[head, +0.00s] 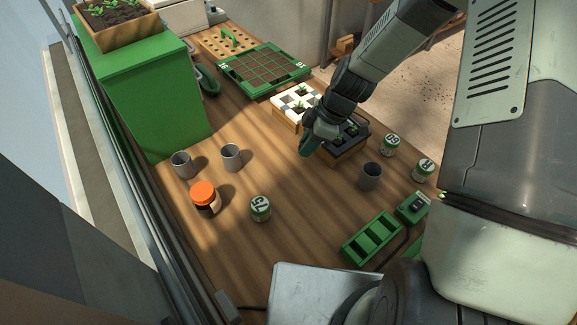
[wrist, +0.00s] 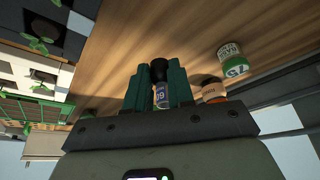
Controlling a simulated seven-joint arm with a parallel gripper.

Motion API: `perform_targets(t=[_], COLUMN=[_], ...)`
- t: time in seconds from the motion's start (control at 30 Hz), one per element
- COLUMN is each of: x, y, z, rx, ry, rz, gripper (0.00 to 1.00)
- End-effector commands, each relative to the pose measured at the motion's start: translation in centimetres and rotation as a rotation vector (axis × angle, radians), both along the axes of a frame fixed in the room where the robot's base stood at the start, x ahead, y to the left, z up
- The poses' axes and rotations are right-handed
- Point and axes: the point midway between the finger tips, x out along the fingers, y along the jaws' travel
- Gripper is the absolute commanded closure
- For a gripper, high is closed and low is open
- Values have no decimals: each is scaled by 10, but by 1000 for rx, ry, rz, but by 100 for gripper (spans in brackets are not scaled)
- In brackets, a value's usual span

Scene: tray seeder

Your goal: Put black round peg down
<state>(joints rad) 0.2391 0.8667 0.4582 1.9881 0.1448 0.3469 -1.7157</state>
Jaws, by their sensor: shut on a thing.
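My gripper (head: 308,148) has teal fingers and hangs over the middle of the wooden table, beside a dark tray with seedlings (head: 347,140). In the wrist view my gripper (wrist: 158,82) is shut on the black round peg (wrist: 159,70), whose dark round end shows between the fingertips.
Grey cups (head: 231,157) (head: 370,176), an orange-lidded jar (head: 203,196) and a green-and-white can (head: 261,209) stand on the table (head: 300,205). A green rack (head: 372,239) is at front right. A white cell tray (head: 296,99) and green-framed grid (head: 262,68) lie behind.

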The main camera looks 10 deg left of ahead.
Motion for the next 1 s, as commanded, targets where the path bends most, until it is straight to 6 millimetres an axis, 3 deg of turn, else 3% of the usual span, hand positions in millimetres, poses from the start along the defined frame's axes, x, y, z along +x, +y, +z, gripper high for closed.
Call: perform_targets(t=[0.17, 0.33, 0.5, 0.7, 0.83, 1.0], x=[-2, -21, -73, -143, -176, -195], y=[2, 31, 89, 142, 160, 169], z=[9, 8, 8, 9, 10, 3], rx=[0, -2, -5, -5, -3, -1], ry=[2, 5, 8, 6, 3, 3], rz=[6, 102, 327, 597, 717, 784], gripper=[100, 100, 100, 100, 100, 100])
